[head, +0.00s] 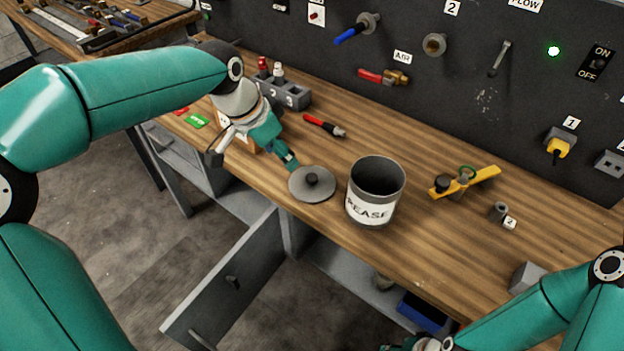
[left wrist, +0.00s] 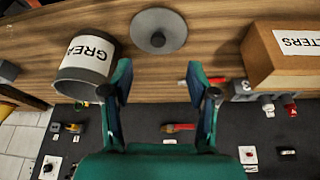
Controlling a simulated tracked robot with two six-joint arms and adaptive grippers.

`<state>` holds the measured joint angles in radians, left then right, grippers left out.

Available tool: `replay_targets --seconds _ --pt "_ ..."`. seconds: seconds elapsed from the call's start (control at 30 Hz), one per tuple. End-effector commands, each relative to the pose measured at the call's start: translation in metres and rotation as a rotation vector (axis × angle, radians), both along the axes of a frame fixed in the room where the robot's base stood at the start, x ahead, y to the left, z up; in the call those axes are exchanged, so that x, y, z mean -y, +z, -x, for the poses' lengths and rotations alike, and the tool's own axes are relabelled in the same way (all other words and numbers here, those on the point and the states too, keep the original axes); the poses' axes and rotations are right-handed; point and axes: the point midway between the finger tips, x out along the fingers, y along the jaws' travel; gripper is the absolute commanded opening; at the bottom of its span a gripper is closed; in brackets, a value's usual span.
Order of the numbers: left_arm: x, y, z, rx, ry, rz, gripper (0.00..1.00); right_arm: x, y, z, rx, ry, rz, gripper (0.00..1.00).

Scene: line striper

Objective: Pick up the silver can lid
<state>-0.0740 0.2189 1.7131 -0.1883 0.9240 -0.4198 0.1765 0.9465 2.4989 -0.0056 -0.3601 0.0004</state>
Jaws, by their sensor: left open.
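The silver can lid (head: 298,190) lies flat on the wooden bench, left of the grease can. It is a round grey disc with a dark knob at its middle. It also shows at the top of the left wrist view (left wrist: 145,22). My left gripper (head: 288,160) is open, just behind the lid and apart from it. In the left wrist view, the two fingers of the left gripper (left wrist: 158,75) are spread with nothing between them. The open grey grease can (head: 372,207) stands upright beside the lid. My right gripper (head: 420,344) is cut off at the bottom edge.
A red-handled tool (head: 324,126) lies behind the lid. A filters box (left wrist: 280,55) stands near my left gripper, with a grey numbered rack (head: 290,92) behind. A yellow tool (head: 465,182) lies right of the can. A cabinet door (head: 225,285) hangs open below the bench.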

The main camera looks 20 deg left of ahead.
Motion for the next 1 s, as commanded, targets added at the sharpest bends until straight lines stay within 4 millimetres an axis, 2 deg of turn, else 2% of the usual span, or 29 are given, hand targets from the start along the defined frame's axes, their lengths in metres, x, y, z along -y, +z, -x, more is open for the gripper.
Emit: replay_targets --seconds 0.03,0.07,0.17,0.6,0.7,1.0 --pt "0.001 0.015 -0.001 0.031 -0.002 0.001 0.59 0.0 0.002 0.0 0.0 0.0 0.0 0.4" --pt "0.002 0.019 -0.001 0.042 -0.002 0.002 0.59 0.0 0.002 0.0 0.0 0.0 0.0 0.4" --pt "0.006 0.02 -0.003 0.057 -0.007 0.004 0.59 0.0 0.004 0.0 0.0 0.0 0.0 0.4" --pt "0.024 -0.06 -0.033 0.054 -0.006 0.005 0.59 0.0 0.011 0.0 0.0 0.0 0.0 0.4" --pt "0.027 -0.071 -0.038 0.055 -0.006 0.005 0.59 0.0 0.013 0.0 0.0 0.0 0.0 0.4" --pt "0.033 -0.089 -0.046 0.054 -0.007 0.005 0.59 0.0 0.02 0.0 0.0 0.0 0.0 0.4"
